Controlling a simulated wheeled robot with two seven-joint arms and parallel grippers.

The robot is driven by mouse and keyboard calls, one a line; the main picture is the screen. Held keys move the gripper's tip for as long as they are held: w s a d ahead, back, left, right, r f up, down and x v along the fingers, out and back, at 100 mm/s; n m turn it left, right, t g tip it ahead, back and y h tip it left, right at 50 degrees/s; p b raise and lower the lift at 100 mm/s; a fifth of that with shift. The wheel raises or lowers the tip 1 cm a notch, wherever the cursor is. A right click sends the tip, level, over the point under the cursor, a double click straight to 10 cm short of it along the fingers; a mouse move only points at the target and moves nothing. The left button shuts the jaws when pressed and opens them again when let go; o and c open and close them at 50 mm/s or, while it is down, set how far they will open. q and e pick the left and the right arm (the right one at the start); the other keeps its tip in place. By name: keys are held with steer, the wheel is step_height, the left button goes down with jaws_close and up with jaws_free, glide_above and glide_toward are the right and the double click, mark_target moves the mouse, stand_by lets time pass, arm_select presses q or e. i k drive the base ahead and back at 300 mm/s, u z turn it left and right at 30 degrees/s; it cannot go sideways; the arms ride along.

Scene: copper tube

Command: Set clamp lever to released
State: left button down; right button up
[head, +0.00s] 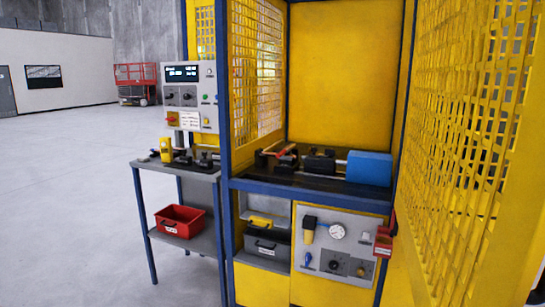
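Inside the yellow cage, a bench (300,194) carries a dark clamping fixture (320,160). At its left end is a small lever-like part (274,153) with an orange-red section, which looks like the clamp lever. It is too small to tell its setting. A thin light rod or tube (341,162) runs from the fixture toward a blue block (369,168) at the right. Neither of my grippers shows in the head view.
A control box (190,97) stands above a side table (150,162) at the left, with a red bin (180,221) on its lower shelf. A gauge panel (337,246) sits below the bench. Yellow mesh (460,150) closes the right side. Floor is free at left.

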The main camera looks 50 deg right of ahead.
mark_target(287, 150)
steer(key=z, duration=0.7)
steer(key=i, duration=1.4)
steer(key=z, duration=1.75)
steer(key=i, duration=0.5)
steer(key=z, duration=0.35)
